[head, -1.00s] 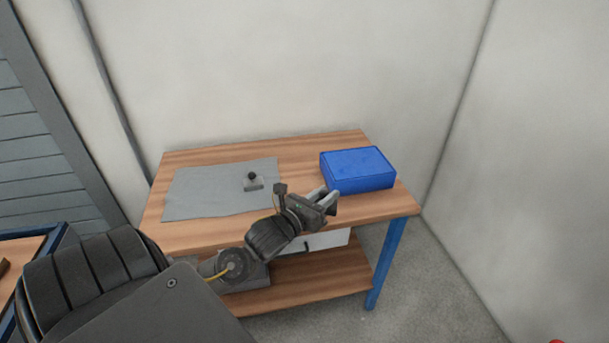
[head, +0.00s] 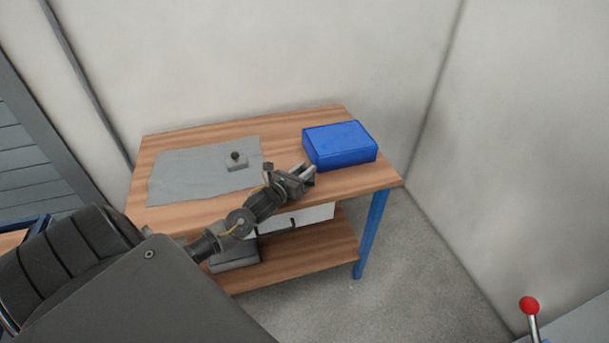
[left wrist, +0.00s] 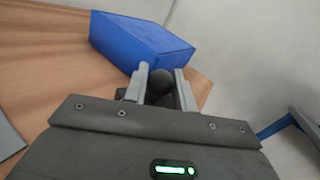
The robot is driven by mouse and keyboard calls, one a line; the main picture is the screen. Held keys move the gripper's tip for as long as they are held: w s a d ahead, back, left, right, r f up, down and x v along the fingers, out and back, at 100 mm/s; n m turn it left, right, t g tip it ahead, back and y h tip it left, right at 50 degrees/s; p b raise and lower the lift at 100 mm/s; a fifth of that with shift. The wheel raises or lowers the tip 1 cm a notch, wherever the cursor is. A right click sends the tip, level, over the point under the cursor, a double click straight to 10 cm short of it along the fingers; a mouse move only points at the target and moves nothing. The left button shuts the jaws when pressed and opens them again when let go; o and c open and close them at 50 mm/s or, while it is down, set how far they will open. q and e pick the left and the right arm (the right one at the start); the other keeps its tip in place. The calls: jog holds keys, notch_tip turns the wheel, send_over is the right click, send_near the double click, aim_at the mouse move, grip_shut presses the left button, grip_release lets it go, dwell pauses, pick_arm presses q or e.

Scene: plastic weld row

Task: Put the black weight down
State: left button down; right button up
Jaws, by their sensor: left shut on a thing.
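The black weight (left wrist: 162,82) shows in the left wrist view as a dark round knob between my left gripper's fingers, with a dark body partly hidden below it. My left gripper (head: 308,173) is shut on it. In the head view the gripper is over the front right part of the wooden table (head: 350,187), in front of the blue box (head: 340,147). The weight cannot be made out there, and I cannot tell whether it touches the tabletop. My right gripper is not in view.
A grey mat (head: 190,180) lies on the table's left side. A grey block with a black knob (head: 236,161) stands on it. The blue box is close beyond my left gripper. A red-knobbed lever (head: 530,306) stands at lower right.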

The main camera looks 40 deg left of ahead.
pick_arm(q)
jog(key=shift+f, duration=0.9)
